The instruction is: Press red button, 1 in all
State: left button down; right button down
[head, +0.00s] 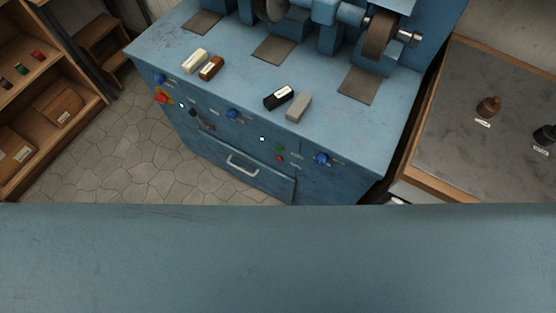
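A blue machine cabinet (335,173) stands ahead, with controls on its front face. A small red button (279,158) sits on that face right of the middle, below a small green button (280,147). A larger red knob (161,97) on a yellow base is at the face's left end. Neither of my grippers shows in the head view, so nothing is seen touching either red control.
Blue knobs (232,114) and a drawer handle (242,164) are on the front face. Several small blocks (299,107) lie on top, before grinding wheels (379,36). A broad blue surface (280,255) fills the bottom. A bench (455,120) stands right, shelves (65,75) left.

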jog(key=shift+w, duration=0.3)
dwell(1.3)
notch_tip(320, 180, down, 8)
jog(key=b, duration=0.7)
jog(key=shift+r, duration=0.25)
